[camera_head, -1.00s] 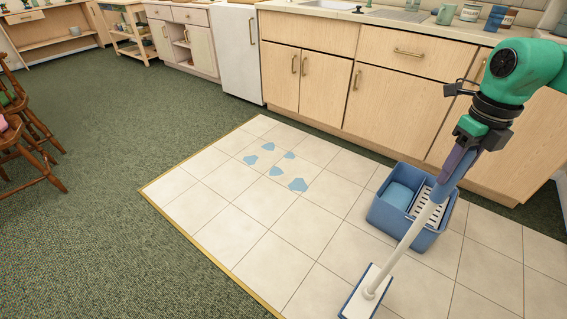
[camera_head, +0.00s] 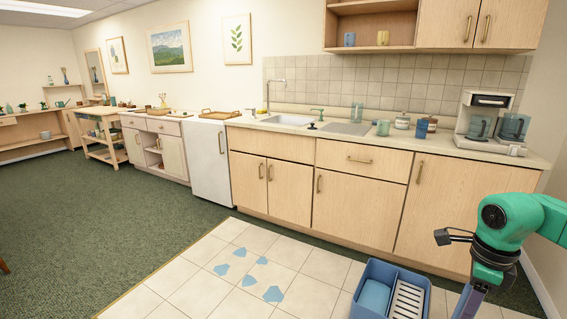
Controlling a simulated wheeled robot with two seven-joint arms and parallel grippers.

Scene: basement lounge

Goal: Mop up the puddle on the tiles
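The puddle (camera_head: 273,294) shows as several separate blue patches on the cream tiles (camera_head: 203,291), left of the bucket. A blue bucket (camera_head: 358,300) stands on the tiles, with blue water in its left part and a pale slotted wringer (camera_head: 406,301) on its right. My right gripper (camera_head: 485,285) is at the lower right, beside the bucket in the picture, its fingers partly cut off by the frame. It is around the purple-blue upper end of the mop handle (camera_head: 466,302). The rest of the mop, with its head, is below the frame. My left gripper is out of view.
Wooden cabinets (camera_head: 355,208) and a white appliance door (camera_head: 210,163) line the back. The counter holds a coffee maker (camera_head: 490,120), a sink (camera_head: 290,120) and cups. Green carpet (camera_head: 110,225) is open at left.

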